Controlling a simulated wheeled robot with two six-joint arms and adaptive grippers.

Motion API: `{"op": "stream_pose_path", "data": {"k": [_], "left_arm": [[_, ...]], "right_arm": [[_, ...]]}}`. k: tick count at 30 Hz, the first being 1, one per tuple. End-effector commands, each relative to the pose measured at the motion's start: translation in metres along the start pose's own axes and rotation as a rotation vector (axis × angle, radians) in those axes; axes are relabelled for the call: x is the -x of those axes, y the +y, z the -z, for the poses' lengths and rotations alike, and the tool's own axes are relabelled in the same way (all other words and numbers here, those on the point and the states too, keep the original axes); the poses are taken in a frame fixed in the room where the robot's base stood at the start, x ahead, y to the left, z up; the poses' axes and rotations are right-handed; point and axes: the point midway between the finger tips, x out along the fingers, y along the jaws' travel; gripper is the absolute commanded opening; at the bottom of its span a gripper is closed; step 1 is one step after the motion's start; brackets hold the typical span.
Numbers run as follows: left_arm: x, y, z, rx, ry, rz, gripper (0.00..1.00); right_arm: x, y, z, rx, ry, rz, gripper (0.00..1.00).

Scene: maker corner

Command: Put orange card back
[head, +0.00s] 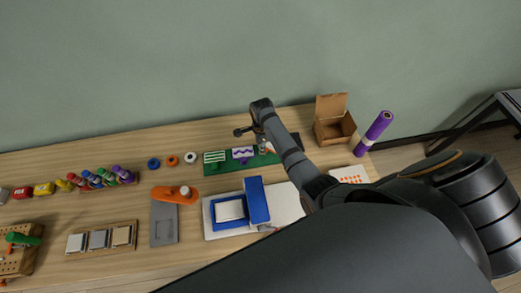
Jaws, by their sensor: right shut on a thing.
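My right gripper (263,144) is at the right part of a long green rack (222,188) at the back of the table. It is shut on a small pale and orange piece, the orange card (268,148), mostly hidden by the gripper and arm. I cannot tell whether the card touches the rack. A green-striped card (214,157) and a purple zigzag card (243,152) stand upright on the rack, left of the gripper. My left gripper is not in view.
A blue press (257,200) on a white base stands in front of the rack. An open cardboard box (335,128), a purple roll (374,132) and an orange-dotted sheet (350,174) are at right. Tape rolls (172,160), an orange tool (173,195) and bottles (97,178) are at left.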

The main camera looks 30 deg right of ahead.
Motion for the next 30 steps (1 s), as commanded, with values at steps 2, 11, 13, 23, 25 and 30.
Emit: {"op": "stream_pose_path", "data": {"k": [2,11,13,23,25,30], "left_arm": [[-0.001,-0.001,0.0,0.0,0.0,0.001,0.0],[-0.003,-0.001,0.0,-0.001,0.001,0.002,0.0],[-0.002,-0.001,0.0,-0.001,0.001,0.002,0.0],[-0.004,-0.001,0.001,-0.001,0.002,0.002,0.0],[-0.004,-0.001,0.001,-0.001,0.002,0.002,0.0],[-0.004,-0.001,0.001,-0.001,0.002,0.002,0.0]], "right_arm": [[-0.008,-0.006,-0.004,0.0,0.0,-0.001,0.0],[-0.038,-0.005,-0.003,0.0,0.0,0.0,0.0],[-0.037,-0.005,-0.003,0.0,0.0,0.0,0.0],[-0.04,-0.005,-0.003,0.0,0.0,-0.001,0.37],[-0.04,-0.005,-0.003,0.0,0.0,-0.001,0.42],[-0.04,-0.005,-0.003,0.0,0.0,-0.001,0.42]]}}
